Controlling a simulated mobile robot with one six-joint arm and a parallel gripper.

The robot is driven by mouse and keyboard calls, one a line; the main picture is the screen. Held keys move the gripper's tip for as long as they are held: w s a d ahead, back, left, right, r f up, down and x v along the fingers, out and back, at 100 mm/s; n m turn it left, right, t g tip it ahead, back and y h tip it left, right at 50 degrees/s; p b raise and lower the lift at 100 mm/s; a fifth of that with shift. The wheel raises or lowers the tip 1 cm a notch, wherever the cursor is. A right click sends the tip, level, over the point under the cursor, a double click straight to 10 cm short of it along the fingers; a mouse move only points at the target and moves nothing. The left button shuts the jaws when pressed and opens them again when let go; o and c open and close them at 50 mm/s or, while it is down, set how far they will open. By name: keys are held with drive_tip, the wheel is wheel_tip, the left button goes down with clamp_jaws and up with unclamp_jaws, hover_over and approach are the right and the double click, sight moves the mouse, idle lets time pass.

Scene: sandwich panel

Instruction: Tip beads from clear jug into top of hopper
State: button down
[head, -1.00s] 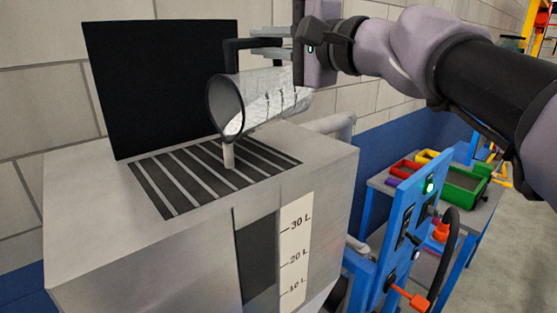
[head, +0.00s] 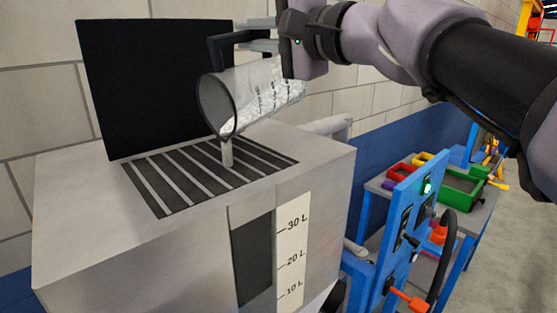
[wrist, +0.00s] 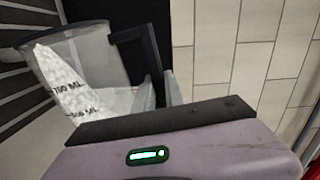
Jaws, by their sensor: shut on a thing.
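The clear jug (head: 258,92) is tipped over the hopper, its dark-rimmed mouth facing down and left. White beads (head: 262,112) lie along its lower side, and a short pale stream (head: 226,152) runs from the lip to the grate (head: 190,170) on top of the hopper (head: 130,235). In the wrist view the jug (wrist: 98,60) shows ML marks and beads inside (wrist: 68,85). My gripper (head: 262,33) is shut on the jug's black handle (head: 226,42); the fingers (wrist: 158,90) show beside the handle. The hopper's inside under the grate is dark.
A black upright lid or panel (head: 140,85) stands behind the grate, close to the jug. A litre scale (head: 292,255) and dark window are on the hopper's front. A blue control panel (head: 402,235) and a table with coloured bins (head: 465,186) stand at right.

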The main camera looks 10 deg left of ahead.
drive_tip(key=shift+s+a+r+n+b, duration=0.35)
drive_tip(key=shift+s+a+n+b, duration=0.2)
drive_tip(key=shift+s+n, duration=0.2)
idle(0.5)
